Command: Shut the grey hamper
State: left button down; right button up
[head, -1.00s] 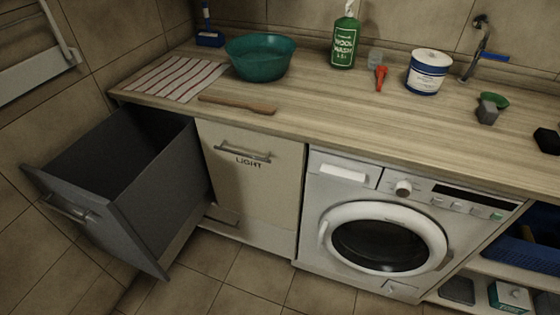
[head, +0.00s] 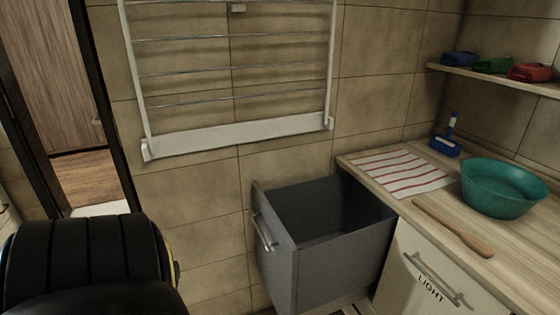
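The grey hamper (head: 345,262) is a deep pull-out drawer under the left end of the counter. It stands open, pulled out from the cabinet line, and its inside looks empty as far as I can see. Its front panel (head: 276,270) faces left in the view and carries a metal bar handle (head: 265,232). Neither of my grippers shows in the head view. A dark rounded part of my own body fills the lower left corner.
The cabinet marked LIGHT (head: 425,280) is shut beside the hamper. The wooden counter (head: 400,200) holds a striped cloth (head: 402,173), a teal basin (head: 503,188) and a wooden paddle (head: 452,228). A drying rack (head: 236,135) hangs on the tiled wall. A doorway (head: 85,130) opens at left.

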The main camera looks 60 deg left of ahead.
aim_at(344, 232)
jog(key=u, duration=1.65)
